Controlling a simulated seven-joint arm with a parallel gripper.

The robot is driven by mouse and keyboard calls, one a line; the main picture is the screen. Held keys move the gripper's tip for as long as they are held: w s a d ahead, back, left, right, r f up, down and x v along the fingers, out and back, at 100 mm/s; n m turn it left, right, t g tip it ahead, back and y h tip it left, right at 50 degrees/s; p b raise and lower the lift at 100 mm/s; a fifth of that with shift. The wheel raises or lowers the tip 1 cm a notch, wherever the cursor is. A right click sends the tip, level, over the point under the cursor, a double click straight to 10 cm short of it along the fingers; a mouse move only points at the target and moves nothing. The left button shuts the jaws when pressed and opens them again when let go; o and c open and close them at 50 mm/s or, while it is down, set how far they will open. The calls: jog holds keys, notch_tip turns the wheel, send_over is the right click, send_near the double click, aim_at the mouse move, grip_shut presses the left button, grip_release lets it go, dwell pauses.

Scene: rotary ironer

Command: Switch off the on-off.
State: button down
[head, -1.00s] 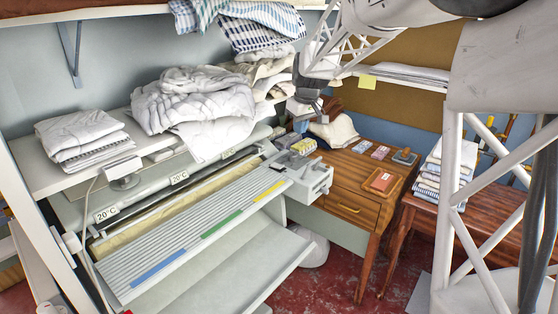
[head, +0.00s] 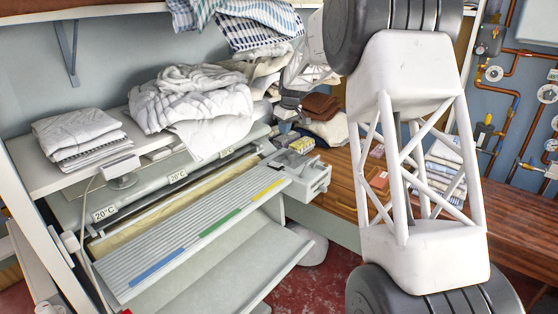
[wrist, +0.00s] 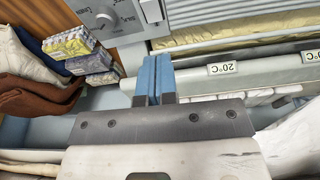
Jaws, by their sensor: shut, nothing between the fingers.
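The rotary ironer (head: 200,236) stands at left centre in the head view, with its control box (head: 312,176) at its right end. In the wrist view the grey control panel (wrist: 122,38) is at the top, with a round dial (wrist: 104,21) and a pale lever-like part (wrist: 151,10) cut by the top edge. I cannot tell which part is the on-off. My gripper (wrist: 153,62) has blue fingers, shut and empty, pointing toward the panel's lower edge and apart from the dial. In the head view my gripper (head: 284,113) is small, above the ironer's far right end.
Small patterned packs (wrist: 70,45) sit beside the panel, near brown folded cloth (wrist: 30,98). A shelf (head: 60,180) with white laundry (head: 195,98) runs behind the ironer. My arm hides much of the wooden desk (head: 335,185). Red floor shows below.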

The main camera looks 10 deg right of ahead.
jog(key=shift+w+a+f, duration=0.15)
jog(key=shift+w+f, duration=0.45)
jog(key=shift+w, duration=0.25)
jog(key=shift+w+a+f, duration=0.1)
jog(key=shift+w+f, duration=0.45)
jog(key=shift+w, duration=0.25)
jog(key=shift+f, duration=0.15)
send_near(278, 165)
jog(key=x, duration=0.3)
jog(key=w+x, duration=0.1)
jog(key=x, duration=0.1)
jog(key=shift+a+f, duration=0.15)
jog(key=shift+a, duration=0.15)
jog(key=shift+s+d+f, duration=0.1)
jog(key=shift+f, duration=0.7)
jog(key=shift+s+d+f+t+y, duration=0.2)
jog(key=shift+f+t+y, duration=0.1)
jog(key=shift+f+y, duration=0.15)
jog(key=shift+w+a, duration=0.15)
jog(key=shift+w+a+r, duration=0.35)
jog(key=shift+w+a, duration=0.05)
